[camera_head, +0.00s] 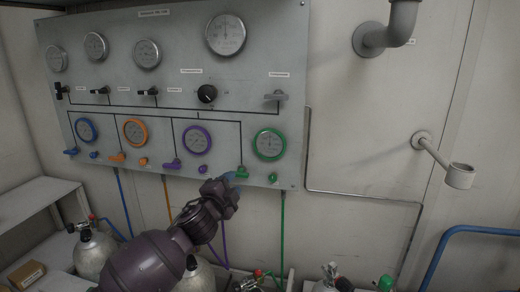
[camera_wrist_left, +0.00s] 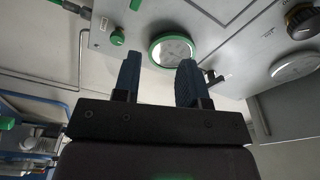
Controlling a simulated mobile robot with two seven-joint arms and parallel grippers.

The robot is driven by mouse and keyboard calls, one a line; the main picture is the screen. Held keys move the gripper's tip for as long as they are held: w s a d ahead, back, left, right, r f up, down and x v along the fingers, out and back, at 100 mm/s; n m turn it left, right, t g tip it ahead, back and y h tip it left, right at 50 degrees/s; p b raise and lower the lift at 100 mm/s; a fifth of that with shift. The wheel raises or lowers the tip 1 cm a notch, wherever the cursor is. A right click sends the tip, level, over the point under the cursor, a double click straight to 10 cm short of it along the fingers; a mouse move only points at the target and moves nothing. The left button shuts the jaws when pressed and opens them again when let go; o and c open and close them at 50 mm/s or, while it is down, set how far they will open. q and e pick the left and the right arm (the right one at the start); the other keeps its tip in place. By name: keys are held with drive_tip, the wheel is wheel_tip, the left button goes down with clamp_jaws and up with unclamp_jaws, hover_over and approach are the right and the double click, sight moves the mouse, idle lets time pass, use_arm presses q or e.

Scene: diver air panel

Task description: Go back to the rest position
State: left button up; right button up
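My left gripper (camera_head: 228,181) is in front of the lower edge of the grey air panel (camera_head: 240,75), close to the green valve handle (camera_head: 242,173). In the left wrist view the gripper (camera_wrist_left: 159,60) has its two blue fingers apart with nothing held between them. The green-rimmed gauge (camera_wrist_left: 172,50) shows beyond the fingers, and a green knob (camera_wrist_left: 117,37) is to their left. Whether a finger touches the green handle cannot be told. My right gripper is not in view.
The panel carries several gauges, such as the purple one (camera_head: 197,138), and a black knob (camera_head: 207,94). Coloured hoses hang below. Cylinders (camera_head: 94,252) stand underneath, with a shelf (camera_head: 45,207) at left. A wall bracket (camera_head: 460,176) and blue rail (camera_head: 470,229) are at right.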

use_arm(q)
drive_tip(key=s+a+f+n+g+y, duration=0.2)
drive_tip(key=s+a+f+n, duration=0.3)
drive_tip(key=s+f, duration=0.5)
drive_tip(key=s+a+f+n+g+y, duration=0.1)
drive_tip(key=s+a+f+n+g, duration=0.1)
drive_tip(key=s+a+f+n, duration=0.4)
drive_tip(key=s+a+f+n+g+y, duration=0.2)
drive_tip(key=s+a+f+n, duration=0.3)
drive_tip(key=s+f, duration=1.1)
drive_tip(key=s+a, duration=0.1)
drive_tip(key=s, duration=0.6)
drive_tip(key=shift+s+a+f+n+y, duration=0.15)
drive_tip(key=shift+s+n+y, duration=0.15)
drive_tip(key=shift+n, duration=0.1)
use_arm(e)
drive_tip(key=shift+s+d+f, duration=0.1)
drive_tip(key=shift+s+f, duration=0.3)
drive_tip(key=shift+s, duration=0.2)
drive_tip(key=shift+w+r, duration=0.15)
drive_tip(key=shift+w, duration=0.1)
